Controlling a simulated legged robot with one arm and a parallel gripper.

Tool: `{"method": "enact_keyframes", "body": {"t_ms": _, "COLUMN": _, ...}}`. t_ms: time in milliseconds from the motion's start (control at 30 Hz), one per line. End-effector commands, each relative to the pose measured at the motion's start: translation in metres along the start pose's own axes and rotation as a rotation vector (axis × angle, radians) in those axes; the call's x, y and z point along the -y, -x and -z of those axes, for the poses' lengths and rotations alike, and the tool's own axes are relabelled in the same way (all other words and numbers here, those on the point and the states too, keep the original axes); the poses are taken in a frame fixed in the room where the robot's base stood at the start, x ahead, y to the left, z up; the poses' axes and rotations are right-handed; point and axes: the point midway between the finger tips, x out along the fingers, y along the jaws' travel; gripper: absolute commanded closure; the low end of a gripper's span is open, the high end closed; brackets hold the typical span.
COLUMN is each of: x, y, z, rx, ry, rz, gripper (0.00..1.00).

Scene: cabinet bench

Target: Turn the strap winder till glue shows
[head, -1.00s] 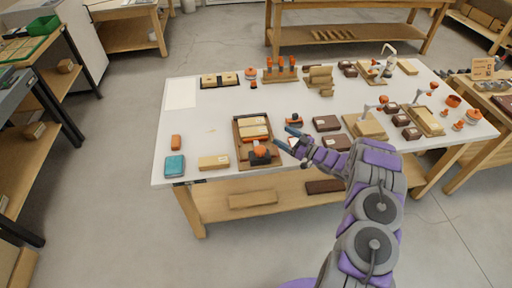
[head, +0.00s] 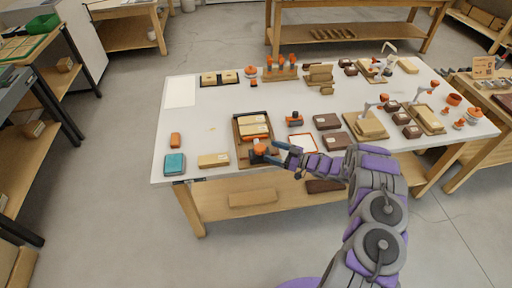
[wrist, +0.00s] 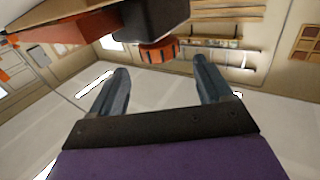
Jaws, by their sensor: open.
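A wooden clamping frame (head: 239,151) lies on the white table and holds pale wood blocks (head: 254,131). The strap winder, with an orange knob (head: 260,149) and a dark body, is at the frame's near end. My gripper (head: 270,152) is open just right of the winder, its fingers pointing left towards it. In the wrist view, the ribbed orange knob (wrist: 158,52) shows beyond and between the two open fingertips (wrist: 160,72), with the dark winder body (wrist: 155,20) above it. Contact with the knob cannot be told. No glue can be made out.
An orange-and-dark tool (head: 294,119) and an orange-edged white card (head: 303,143) lie to the frame's right. A pale block (head: 213,160) and a teal box (head: 174,164) lie to its left. Brown boxes (head: 327,122) stand further right.

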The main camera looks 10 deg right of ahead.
Motion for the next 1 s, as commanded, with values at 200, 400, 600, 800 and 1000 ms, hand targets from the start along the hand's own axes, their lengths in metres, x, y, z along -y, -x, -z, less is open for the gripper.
{"method": "enact_keyframes", "body": {"t_ms": 200, "x": 0.0, "y": -0.043, "z": -0.001, "rx": -0.001, "ry": 0.0, "rz": 0.002, "gripper": 0.21}}
{"method": "enact_keyframes", "body": {"t_ms": 400, "x": -0.001, "y": -0.07, "z": -0.001, "rx": 0.0, "ry": 0.0, "rz": 0.0, "gripper": 0.21}}
{"method": "enact_keyframes", "body": {"t_ms": 600, "x": -0.001, "y": -0.081, "z": 0.0, "rx": -0.001, "ry": 0.0, "rz": -0.001, "gripper": 0.21}}
{"method": "enact_keyframes", "body": {"t_ms": 800, "x": -0.001, "y": -0.082, "z": 0.0, "rx": -0.001, "ry": -0.001, "rz": -0.001, "gripper": 0.21}}
{"method": "enact_keyframes", "body": {"t_ms": 1000, "x": -0.001, "y": -0.082, "z": 0.0, "rx": -0.001, "ry": -0.001, "rz": -0.002, "gripper": 0.33}}
